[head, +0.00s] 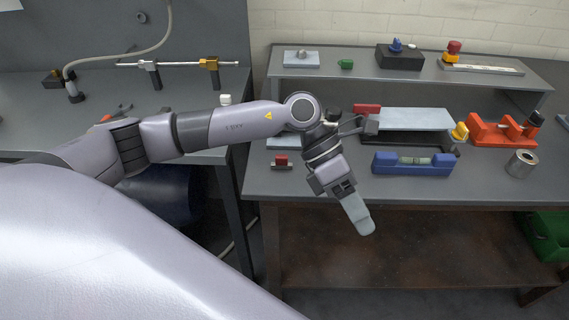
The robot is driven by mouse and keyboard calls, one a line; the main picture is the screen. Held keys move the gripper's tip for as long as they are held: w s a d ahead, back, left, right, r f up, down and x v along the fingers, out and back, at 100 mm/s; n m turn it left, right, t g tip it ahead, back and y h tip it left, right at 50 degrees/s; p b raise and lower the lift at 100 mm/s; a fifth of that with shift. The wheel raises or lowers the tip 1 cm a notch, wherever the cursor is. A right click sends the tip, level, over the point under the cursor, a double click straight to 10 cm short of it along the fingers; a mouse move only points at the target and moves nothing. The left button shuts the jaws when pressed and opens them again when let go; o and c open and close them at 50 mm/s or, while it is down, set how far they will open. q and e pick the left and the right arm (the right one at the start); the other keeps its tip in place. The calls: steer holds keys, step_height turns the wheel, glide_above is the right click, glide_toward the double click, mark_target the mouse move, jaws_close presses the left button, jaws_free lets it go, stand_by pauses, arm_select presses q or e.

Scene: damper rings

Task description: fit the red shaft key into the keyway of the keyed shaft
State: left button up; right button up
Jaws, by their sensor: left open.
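My left gripper (357,213) hangs over the front edge of the right bench, pointing down and to the right. It is open, and I see nothing held in it. A small red piece (282,159) sits on a low grey base at the bench's left front, left of the gripper. A red block (366,109) lies farther back, just behind the wrist. I cannot tell which is the shaft key. A steel rod (185,64) lies across two supports on the left bench; no keyway can be made out. My right gripper is not in view.
A blue holder (412,170) with a greenish vial stands right of the gripper. A red-orange vise (499,134) and a grey metal cylinder (521,164) are farther right. A raised shelf (350,69) bears several small parts. A green bin (546,237) stands below.

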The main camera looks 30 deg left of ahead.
arm_select(q)
steer(key=w+a+m+t+y, duration=0.1)
steer(key=w+a+y, duration=0.35)
steer(key=a, duration=0.45)
step_height(320, 180, up, 4)
steer(key=t+y, duration=0.1)
steer(key=y, duration=0.4)
glide_above(282, 156)
steer(key=shift+d+b, duration=0.15)
steer(key=shift+b, duration=0.2)
steer(key=shift+a+f, duration=0.15)
steer(key=shift+a, duration=0.15)
steer(key=shift+f, duration=0.3)
step_height(282, 156, down, 6)
steer(key=shift+d+f+p, duration=0.1)
steer(key=shift+p, duration=0.4)
jaws_close()
